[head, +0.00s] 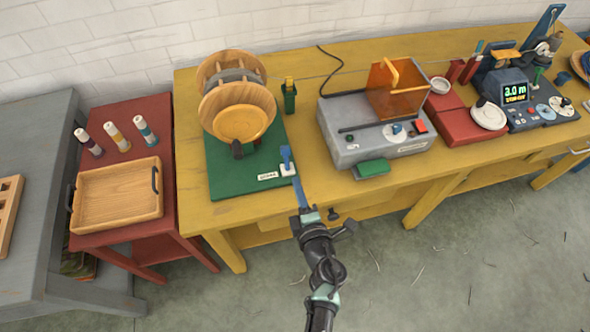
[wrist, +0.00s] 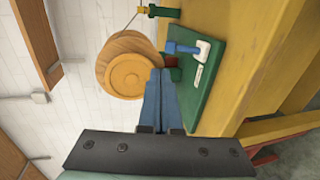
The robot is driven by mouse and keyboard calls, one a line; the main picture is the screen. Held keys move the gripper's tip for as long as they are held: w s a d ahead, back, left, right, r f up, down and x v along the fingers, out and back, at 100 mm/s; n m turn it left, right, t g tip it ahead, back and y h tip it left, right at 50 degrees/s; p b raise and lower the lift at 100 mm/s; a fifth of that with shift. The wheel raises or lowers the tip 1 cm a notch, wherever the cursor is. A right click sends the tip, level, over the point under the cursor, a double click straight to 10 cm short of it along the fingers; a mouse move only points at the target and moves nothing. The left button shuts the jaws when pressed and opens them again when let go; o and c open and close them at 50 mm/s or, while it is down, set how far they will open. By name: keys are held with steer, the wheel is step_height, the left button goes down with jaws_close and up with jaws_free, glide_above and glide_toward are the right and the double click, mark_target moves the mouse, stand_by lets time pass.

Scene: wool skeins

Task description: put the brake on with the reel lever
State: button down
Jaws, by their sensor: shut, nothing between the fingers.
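The blue reel lever (head: 286,157) stands up from a small white base (head: 288,169) at the front right corner of the green board (head: 225,182). In the wrist view the lever (wrist: 182,48) sticks out to the left of its white base. The wooden reel (head: 240,110) stands behind it on the same board. My gripper (head: 297,181) is shut and empty, its blue fingers just in front of the lever at the table's front edge. In the wrist view its fingertips (wrist: 160,72) appear below the lever, near the reel; I cannot tell whether they touch anything.
A white label (head: 267,176) lies beside the lever base; its text is too small to read. A green post (head: 289,95) guides a strand from the reel. A grey machine (head: 375,130) with an orange cover stands to the right. A wooden tray (head: 118,197) sits on the red table.

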steer(key=v, duration=0.3)
steer(key=shift+r, duration=0.3)
steer(key=shift+w, duration=0.1)
steer(key=shift+d, duration=0.1)
